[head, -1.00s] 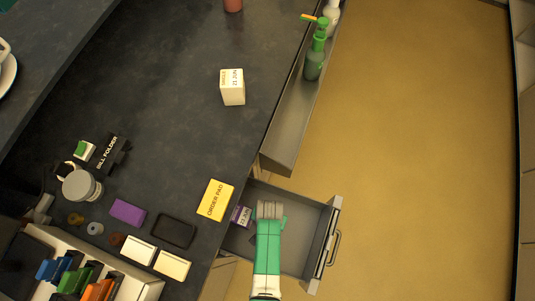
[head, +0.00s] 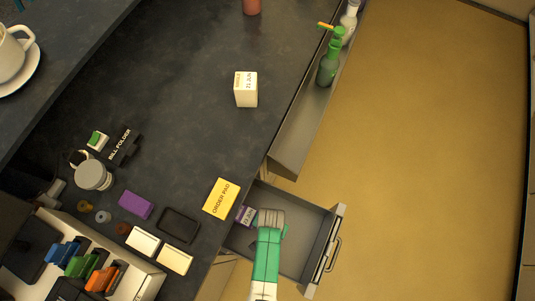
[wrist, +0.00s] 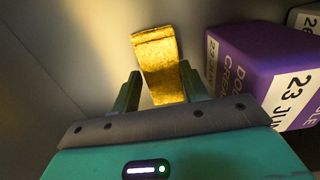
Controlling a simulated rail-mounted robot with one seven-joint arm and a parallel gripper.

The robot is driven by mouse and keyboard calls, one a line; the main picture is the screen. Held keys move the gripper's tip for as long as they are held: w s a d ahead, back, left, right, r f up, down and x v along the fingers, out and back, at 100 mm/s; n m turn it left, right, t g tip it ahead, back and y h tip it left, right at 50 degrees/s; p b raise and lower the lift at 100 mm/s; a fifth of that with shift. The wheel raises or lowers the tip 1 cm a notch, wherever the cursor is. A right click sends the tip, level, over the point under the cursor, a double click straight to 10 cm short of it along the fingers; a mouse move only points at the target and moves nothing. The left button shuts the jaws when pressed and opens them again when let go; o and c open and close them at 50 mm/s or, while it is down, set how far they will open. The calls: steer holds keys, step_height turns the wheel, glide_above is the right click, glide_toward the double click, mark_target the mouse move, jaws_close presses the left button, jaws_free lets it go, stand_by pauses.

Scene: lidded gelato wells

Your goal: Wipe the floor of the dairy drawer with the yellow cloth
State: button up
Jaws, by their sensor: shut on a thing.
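The dairy drawer (head: 325,238) stands pulled out at the lower middle of the head view, with a grey floor. My gripper (head: 271,216) reaches down into it, near its counter side. In the wrist view my gripper (wrist: 160,88) is shut on the yellow cloth (wrist: 158,62), which shows between and beyond the fingers against the grey drawer surface. The cloth is hidden in the head view. A purple double cream carton (wrist: 262,65) dated 23 JUN stands just right of the fingers in the wrist view; a purple carton (head: 246,215) also shows beside my gripper in the head view.
Another carton (wrist: 306,18) stands behind the purple one. The counter beside the drawer holds a yellow order pad (head: 221,198), a black tray (head: 179,225) and a white carton (head: 246,89). A narrow trough (head: 300,130) with a green bottle (head: 328,65) lies beyond the drawer.

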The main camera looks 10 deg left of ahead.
steer(key=shift+w+d+b, duration=0.25)
steer(key=shift+w+b, duration=0.05)
steer(key=shift+w, duration=0.7)
steer(key=shift+r, duration=0.1)
steer(key=shift+r, duration=0.1)
steer(key=shift+r+p, duration=0.9)
steer(key=shift+p, duration=0.15)
steer(key=shift+f, duration=0.1)
